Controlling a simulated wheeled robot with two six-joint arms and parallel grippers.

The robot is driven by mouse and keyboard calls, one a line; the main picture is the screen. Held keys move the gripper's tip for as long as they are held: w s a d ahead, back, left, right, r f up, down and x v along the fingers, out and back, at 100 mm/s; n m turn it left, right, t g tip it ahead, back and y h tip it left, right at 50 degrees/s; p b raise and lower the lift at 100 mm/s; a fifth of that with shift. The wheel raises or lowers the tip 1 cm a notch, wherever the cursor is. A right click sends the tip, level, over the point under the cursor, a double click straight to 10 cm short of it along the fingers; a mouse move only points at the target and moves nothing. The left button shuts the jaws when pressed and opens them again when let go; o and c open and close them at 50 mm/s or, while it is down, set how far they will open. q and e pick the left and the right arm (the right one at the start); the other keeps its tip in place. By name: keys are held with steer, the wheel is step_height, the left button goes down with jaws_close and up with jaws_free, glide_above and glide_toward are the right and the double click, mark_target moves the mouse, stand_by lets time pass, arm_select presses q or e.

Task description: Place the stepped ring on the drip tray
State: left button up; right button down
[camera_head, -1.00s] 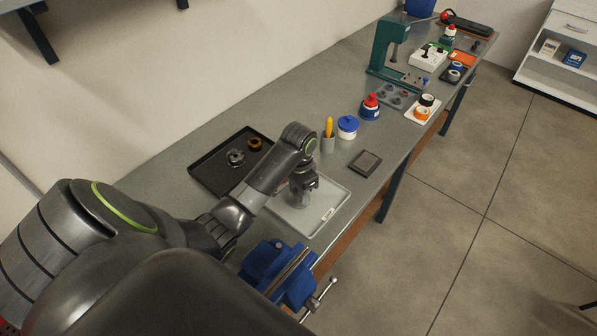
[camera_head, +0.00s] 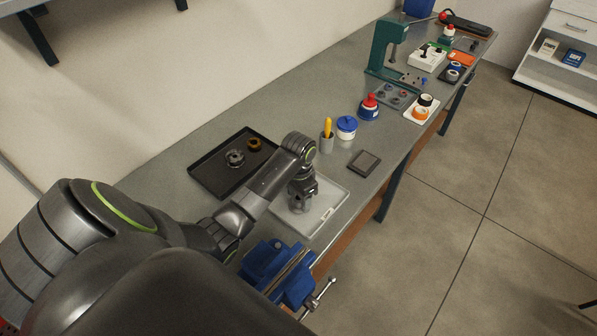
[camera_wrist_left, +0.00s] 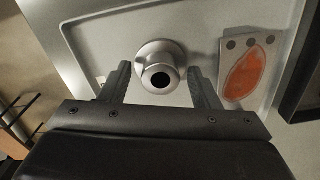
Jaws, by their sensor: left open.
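A silver-grey stepped round part with a dark central bore (camera_wrist_left: 160,70), apparently the stepped ring, stands on a light grey tray (camera_head: 335,195). My left gripper (camera_head: 301,206) is low over this tray. In the left wrist view its open fingers (camera_wrist_left: 160,77) are on either side of the ring, with gaps showing; it holds nothing. In the head view my gripper hides most of the ring. A black rimmed tray (camera_head: 208,177), perhaps the drip tray, lies left of the grey tray. It holds a metallic round part (camera_head: 235,158) and a brownish ring (camera_head: 254,144). My right gripper is out of view.
A grey plate with an orange oval (camera_wrist_left: 243,76) lies close to the right finger. A blue vise (camera_head: 280,270) stands at the near bench edge. A cup with a yellow tool (camera_head: 327,141), a blue-lidded jar (camera_head: 346,126) and a dark square block (camera_head: 364,162) stand beyond.

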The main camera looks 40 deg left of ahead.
arm_select(q)
step_height(320, 180, up, 6)
steer(key=shift+r+b, duration=0.1)
steer(key=shift+b, duration=0.35)
step_height(320, 180, up, 6)
steer(key=p, duration=0.4)
